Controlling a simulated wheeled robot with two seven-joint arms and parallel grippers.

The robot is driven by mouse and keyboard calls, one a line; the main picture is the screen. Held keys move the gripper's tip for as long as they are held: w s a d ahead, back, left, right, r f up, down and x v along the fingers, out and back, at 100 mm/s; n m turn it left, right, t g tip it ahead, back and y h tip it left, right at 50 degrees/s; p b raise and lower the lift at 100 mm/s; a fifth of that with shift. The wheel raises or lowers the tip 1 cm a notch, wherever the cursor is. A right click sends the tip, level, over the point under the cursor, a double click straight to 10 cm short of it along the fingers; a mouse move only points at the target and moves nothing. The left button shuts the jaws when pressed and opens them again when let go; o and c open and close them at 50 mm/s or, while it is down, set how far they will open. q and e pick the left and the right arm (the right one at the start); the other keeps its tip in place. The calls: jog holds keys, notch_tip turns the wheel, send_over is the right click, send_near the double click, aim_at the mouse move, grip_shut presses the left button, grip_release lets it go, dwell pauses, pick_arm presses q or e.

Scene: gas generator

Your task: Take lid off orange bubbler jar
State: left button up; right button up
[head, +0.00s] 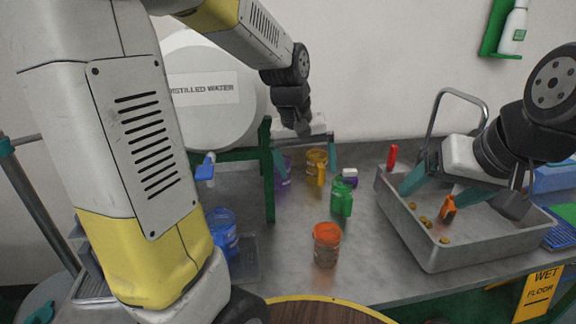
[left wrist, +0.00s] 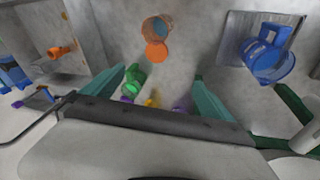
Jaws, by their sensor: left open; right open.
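The orange bubbler jar (head: 325,256) stands upright on the grey bench, with its orange lid (head: 327,232) on top. In the left wrist view the jar (left wrist: 157,27) is at the upper middle, and the round orange lid (left wrist: 157,53) faces the camera. My left gripper (head: 304,158) is open and empty, above the back of the bench, behind the jar. Its two teal fingers stand wide apart in the left wrist view (left wrist: 159,75), apart from the jar. My right gripper (head: 442,192) is open over the metal tray, well to the right of the jar.
A green jar (head: 341,198), an orange-yellow jar (head: 316,168) and a purple one (head: 284,170) stand behind the bubbler jar. A blue jug (head: 223,232) is at left. The metal tray (head: 436,258) holds small pieces and an orange tool (head: 448,208). Bench around the bubbler jar is clear.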

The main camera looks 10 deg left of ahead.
pick_arm(q)
jog(key=s+a+r+m+t, duration=0.1)
jog(key=s+a+r, duration=0.1)
jog(key=s, duration=0.5)
jog(key=s+a+r+m+t, duration=0.1)
jog(key=s+a+r+t, duration=0.1)
jog(key=s+r, duration=0.2)
jog(key=s, duration=0.3)
jog(key=shift+s+a+r+t, duration=0.15)
jog(key=shift+s+r+t, duration=0.1)
jog(key=shift+r+t, duration=0.1)
